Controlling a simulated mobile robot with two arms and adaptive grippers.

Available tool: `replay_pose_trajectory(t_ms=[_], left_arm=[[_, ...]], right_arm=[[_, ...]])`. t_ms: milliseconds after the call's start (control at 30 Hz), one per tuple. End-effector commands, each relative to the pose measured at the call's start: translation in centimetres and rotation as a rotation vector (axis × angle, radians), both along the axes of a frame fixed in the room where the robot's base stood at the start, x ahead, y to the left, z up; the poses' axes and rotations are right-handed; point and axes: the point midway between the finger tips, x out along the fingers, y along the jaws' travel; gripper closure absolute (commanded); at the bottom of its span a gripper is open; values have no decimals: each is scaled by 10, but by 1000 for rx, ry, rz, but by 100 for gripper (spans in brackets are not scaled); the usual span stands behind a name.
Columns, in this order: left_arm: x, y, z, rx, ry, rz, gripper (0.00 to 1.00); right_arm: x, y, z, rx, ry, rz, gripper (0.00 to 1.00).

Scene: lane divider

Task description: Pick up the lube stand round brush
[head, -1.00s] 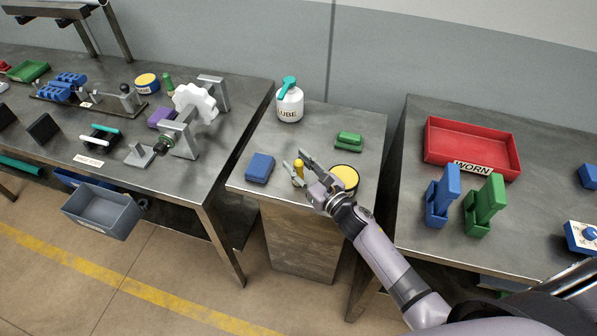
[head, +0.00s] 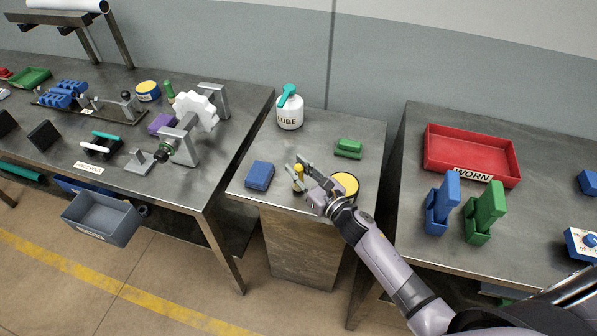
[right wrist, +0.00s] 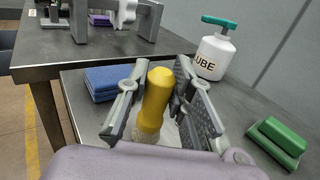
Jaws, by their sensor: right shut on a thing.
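The round brush has a yellow handle (right wrist: 158,98) and pale bristles at its lower end. It stands upright on the lube stand (head: 330,128), the small middle table, near its front. In the head view only a small yellow part of the brush (head: 299,176) shows between the fingers. My right gripper (head: 299,172) reaches in from the right and is shut on the brush, with one finger on each side of the handle in the right wrist view (right wrist: 157,100). The bristle end is partly hidden by my gripper. My left gripper is not in view.
On the lube stand are a blue block (head: 260,175), a white LUBE bottle (head: 290,112), a green block (head: 349,148) and a yellow-topped tin (head: 346,184) close beside my right gripper. Benches stand left and right; the right one holds a red tray (head: 470,178).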

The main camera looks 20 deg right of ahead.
Motion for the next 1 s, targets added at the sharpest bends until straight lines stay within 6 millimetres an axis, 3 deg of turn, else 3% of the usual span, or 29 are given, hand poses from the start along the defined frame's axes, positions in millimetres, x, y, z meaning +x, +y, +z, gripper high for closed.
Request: replay_pose_trajectory(t_ms=[167, 400, 600, 800, 1000], left_arm=[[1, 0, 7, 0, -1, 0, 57], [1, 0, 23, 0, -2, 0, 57], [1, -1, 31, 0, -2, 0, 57], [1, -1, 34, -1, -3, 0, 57], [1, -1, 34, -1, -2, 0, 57]], right_arm=[[0, -1, 40, -8, -8, 4, 100], [-1, 0, 113, -9, -8, 4, 100], [0, 0, 160, -4, -6, 2, 100], [0, 0, 183, 0, -3, 1, 100], [0, 0, 189, 0, -1, -1, 100]])
